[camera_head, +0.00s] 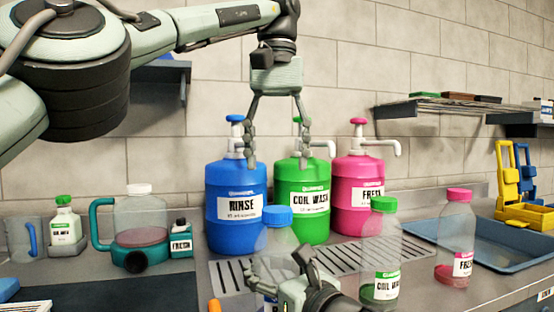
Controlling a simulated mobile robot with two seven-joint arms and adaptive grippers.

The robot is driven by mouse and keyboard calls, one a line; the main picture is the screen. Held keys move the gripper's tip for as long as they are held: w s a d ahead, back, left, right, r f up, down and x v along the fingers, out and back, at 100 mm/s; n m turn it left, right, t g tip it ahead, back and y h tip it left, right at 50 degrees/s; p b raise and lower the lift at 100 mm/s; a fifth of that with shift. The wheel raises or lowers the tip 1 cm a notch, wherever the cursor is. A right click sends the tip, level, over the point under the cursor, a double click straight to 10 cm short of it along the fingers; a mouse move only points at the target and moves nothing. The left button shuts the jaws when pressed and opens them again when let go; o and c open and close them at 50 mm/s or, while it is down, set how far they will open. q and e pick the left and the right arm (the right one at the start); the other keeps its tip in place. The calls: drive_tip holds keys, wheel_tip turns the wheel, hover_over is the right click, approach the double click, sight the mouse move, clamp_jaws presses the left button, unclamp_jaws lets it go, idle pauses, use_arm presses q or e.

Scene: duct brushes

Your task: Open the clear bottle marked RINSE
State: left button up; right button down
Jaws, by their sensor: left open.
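The clear bottle (277,238) with a blue cap (278,214) stands upright at the front middle of the bench. Its label is mostly hidden behind my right gripper; only an R shows. My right gripper (277,264) comes from below, its fingers at the two sides of the bottle's body and seemingly closed on it. My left gripper (278,160) hangs above and behind the cap, pointing down, fingers spread and empty. It is apart from the cap. The cap sits on the bottle.
Blue RINSE (236,185), green COIL WASH (315,190) and pink FRESH (366,170) pump jugs stand behind. Clear bottles with green (381,240) and pink (456,225) caps stand to the right. A teal-handled jug (140,218) is left. A blue tray (490,246) lies right.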

sight(277, 209)
use_arm(q)
drive_tip(key=shift+f, duration=4)
drive_tip(key=shift+c, duration=0.3)
